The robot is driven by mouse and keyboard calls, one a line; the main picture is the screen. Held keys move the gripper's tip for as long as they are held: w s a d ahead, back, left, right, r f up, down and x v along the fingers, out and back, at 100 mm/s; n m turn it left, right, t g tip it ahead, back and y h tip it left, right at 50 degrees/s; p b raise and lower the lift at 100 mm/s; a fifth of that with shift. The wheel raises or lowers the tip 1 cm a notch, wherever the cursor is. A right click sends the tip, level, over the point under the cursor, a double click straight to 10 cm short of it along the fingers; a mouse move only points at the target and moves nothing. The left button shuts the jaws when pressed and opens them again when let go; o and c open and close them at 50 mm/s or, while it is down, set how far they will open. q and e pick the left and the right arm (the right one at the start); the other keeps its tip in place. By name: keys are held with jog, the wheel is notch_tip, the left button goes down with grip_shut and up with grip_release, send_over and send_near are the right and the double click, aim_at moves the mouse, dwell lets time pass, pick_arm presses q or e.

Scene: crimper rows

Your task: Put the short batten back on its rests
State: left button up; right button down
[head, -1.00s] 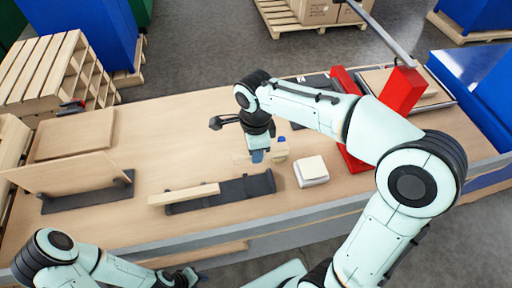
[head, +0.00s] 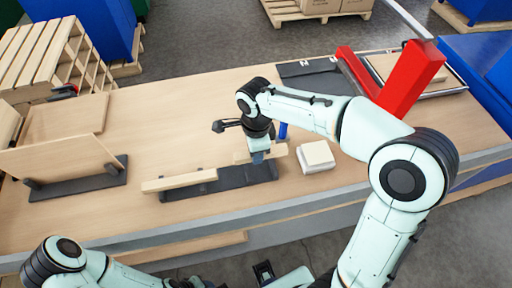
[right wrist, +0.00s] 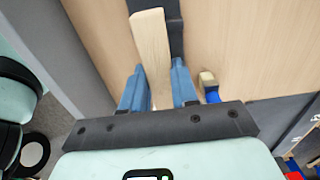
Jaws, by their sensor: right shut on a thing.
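The short batten (head: 278,151) is a pale wooden bar. A longer pale batten (head: 180,181) lies along the base's left part. My left gripper (head: 188,283) is mostly cut off at the bottom edge.
A white block (head: 317,157) stands right of the held batten. A blue upright item (head: 283,131) is close behind it. A red device (head: 410,82) stands further right. A wooden panel (head: 62,165) leans on a dark stand at left. The bench middle behind the longer batten is clear.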

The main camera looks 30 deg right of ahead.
pick_arm(q)
jog(key=shift+s+f+b, duration=0.3)
jog(key=shift+f+b, duration=0.4)
jog(key=shift+f, duration=0.1)
jog(key=shift+s+f+b, duration=0.35)
jog(key=shift+f+b, duration=0.3)
jog(key=shift+f, duration=0.2)
jog(key=shift+s+f+b, duration=0.3)
jog(key=shift+f+b, duration=0.4)
jog(key=shift+f, duration=0.1)
pick_arm(e)
jog(key=shift+f, duration=3.15)
jog(key=c, duration=0.8)
grip_release()
pick_arm(q)
jog(key=shift+w+r+p, duration=0.2)
jog(key=shift+r+p, duration=0.4)
jog(key=shift+w+r+p, duration=0.2)
jog(key=shift+r+p, duration=0.35)
jog(key=shift+r, duration=0.05)
pick_arm(e)
notch_tip(320, 180, up, 13)
jog(key=shift+r, duration=0.2)
